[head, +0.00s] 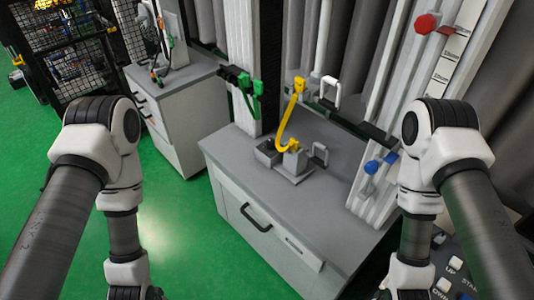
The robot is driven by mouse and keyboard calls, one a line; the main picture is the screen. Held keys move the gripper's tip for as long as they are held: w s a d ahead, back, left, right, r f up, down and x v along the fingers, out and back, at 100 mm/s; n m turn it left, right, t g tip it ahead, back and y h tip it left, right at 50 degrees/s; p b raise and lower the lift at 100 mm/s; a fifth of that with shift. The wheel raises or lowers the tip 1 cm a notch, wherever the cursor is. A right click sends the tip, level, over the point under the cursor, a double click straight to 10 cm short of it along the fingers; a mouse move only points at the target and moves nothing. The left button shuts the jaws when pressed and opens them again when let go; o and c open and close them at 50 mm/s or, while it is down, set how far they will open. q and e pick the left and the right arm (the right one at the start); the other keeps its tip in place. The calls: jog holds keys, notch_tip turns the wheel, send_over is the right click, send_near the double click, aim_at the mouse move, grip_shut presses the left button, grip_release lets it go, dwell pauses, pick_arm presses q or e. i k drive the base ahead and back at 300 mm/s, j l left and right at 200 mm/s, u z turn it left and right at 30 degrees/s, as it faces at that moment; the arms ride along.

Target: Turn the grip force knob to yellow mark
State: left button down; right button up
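A dark control panel (463,269) shows at the bottom right, partly hidden behind my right arm and cut off by the frame edge. It has pale buttons with white labels such as UP and START. A small dark and pale part (438,239) sits at its upper edge beside my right forearm; I cannot tell whether it is a knob. No grip force knob or yellow mark can be clearly made out. Both my arms hang down, and their grippers lie beyond the bottom edge, the right one's side close to the panel.
A grey cabinet (225,150) with a drawer stands in the middle, bearing a grey fixture (289,166) with a yellow curved part (286,122). A tall rail frame (452,70) with a red knob (426,24) and blue knobs (372,167) rises at right. Green floor is clear at left.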

aim_at(269, 142)
jog(key=i+j+z, duration=0.2)
jog(key=z, duration=0.25)
jog(key=i+j+z, duration=0.15)
jog(key=j+z, duration=0.15)
jog(key=z, duration=0.15)
jog(key=j+z, duration=0.35)
jog(key=z, duration=0.15)
jog(key=i, duration=0.05)
